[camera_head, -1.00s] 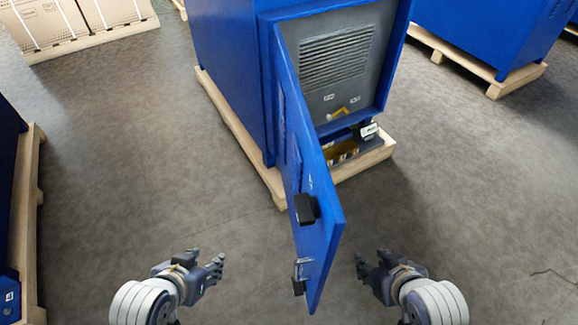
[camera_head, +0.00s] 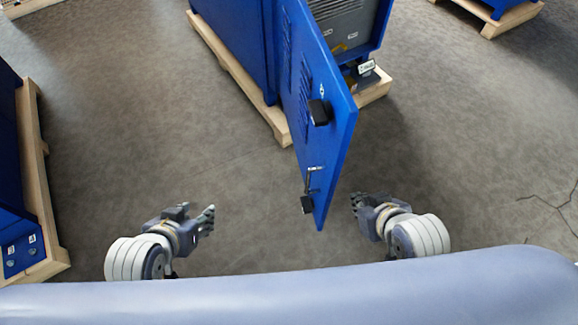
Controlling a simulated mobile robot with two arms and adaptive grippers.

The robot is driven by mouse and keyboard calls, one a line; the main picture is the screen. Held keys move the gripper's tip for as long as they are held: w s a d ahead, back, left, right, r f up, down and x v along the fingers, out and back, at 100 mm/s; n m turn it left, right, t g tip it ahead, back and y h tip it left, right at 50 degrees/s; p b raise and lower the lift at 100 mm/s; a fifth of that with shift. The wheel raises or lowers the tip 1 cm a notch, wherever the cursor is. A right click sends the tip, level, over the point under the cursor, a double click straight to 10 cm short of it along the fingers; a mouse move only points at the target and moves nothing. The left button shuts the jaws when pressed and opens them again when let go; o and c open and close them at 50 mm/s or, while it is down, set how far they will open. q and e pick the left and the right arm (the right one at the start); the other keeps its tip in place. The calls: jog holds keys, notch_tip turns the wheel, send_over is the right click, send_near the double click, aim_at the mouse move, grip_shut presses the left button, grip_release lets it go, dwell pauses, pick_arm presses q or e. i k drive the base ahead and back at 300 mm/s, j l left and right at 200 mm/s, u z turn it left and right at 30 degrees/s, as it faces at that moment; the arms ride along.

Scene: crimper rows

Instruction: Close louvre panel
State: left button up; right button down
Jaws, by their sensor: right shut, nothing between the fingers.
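The louvre panel (camera_head: 322,140) is a blue door standing open on the blue cabinet (camera_head: 235,25), swung out toward me. Slotted vents show on its face. A black handle (camera_head: 319,112) and a lower latch with a black end (camera_head: 308,203) are near its free edge. My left gripper (camera_head: 198,216) is left of the panel, well apart from it, with fingers spread and empty. My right gripper (camera_head: 357,205) is just right of the panel's lower corner, shut and empty. I see a small gap between them.
The cabinet stands on a wooden pallet (camera_head: 240,85). Another blue unit (camera_head: 10,160) on a pallet (camera_head: 38,185) is at the left edge. A further pallet (camera_head: 505,20) is at the top right. Grey floor is open on both sides. A dark crack-like line (camera_head: 550,200) lies at right.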

aim_at(308, 70)
jog(key=k+j, duration=0.15)
jog(key=j, duration=0.2)
jog(key=k+j+u, duration=0.1)
jog(key=j, duration=0.25)
jog(key=k+j, duration=0.2)
jog(key=j, duration=0.15)
jog(key=u, duration=0.05)
